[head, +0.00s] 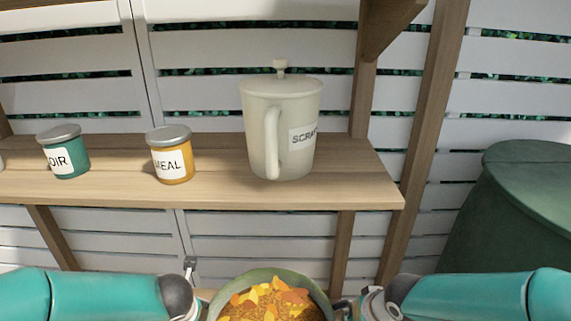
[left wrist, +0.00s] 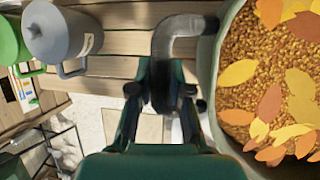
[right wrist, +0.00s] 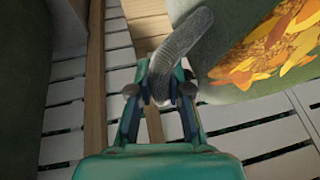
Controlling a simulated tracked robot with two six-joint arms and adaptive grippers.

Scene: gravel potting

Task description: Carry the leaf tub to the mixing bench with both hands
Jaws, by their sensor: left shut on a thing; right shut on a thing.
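The leaf tub (head: 268,277) is at the bottom middle of the head view, a round green tub filled with orange and yellow leaves over brown bits. Only its upper part shows there. My left gripper (left wrist: 160,98) is shut on the tub's grey curved handle in the left wrist view, with the leaves (left wrist: 270,90) to its right. My right gripper (right wrist: 158,95) is shut on the other grey handle in the right wrist view, with the tub's wall (right wrist: 225,85) to its right. In the head view both arms reach in to the tub from opposite sides. The mixing bench cannot be made out for certain.
A wooden shelf (head: 80,190) stands ahead, holding a cream lidded jug (head: 255,120) labelled SCRAP, an orange jar (head: 173,172) and a teal jar (head: 72,172). A large dark green bin (head: 500,230) stands at right. The left wrist view shows a grey jug (left wrist: 60,35) on wood.

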